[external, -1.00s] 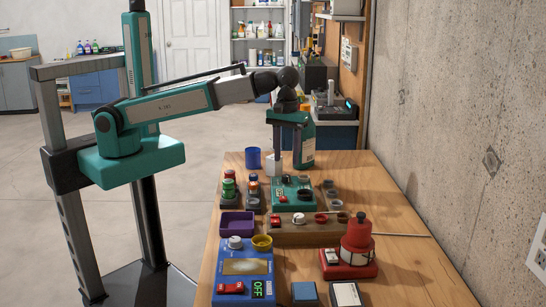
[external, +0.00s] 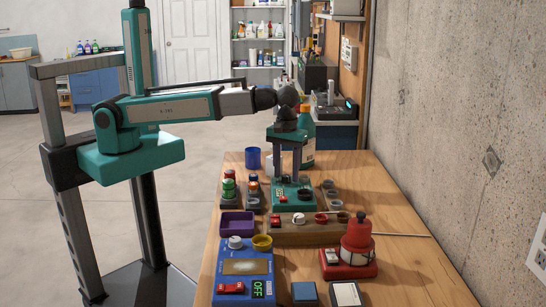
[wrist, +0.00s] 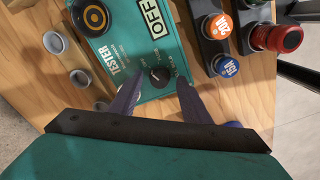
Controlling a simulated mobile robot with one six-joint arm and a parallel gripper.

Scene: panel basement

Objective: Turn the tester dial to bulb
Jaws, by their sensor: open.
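The teal tester (external: 283,207) stands on the wooden workbench among other parts. In the wrist view the tester (wrist: 130,48) shows its name, an OFF display and a large dark round button with an orange ring. My gripper (external: 290,178) points down over the far part of the tester. In the wrist view my gripper (wrist: 161,80) is open, one finger on each side of the dial. I cannot tell whether the fingers touch it.
Orange- and blue-topped parts (wrist: 219,26) and a red knob (wrist: 284,39) stand right of the tester in the wrist view. Grey rings (wrist: 55,42) sit to its left. A green bottle (external: 308,145) stands close behind my gripper. A blue OFF box (external: 240,270) is nearer the camera.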

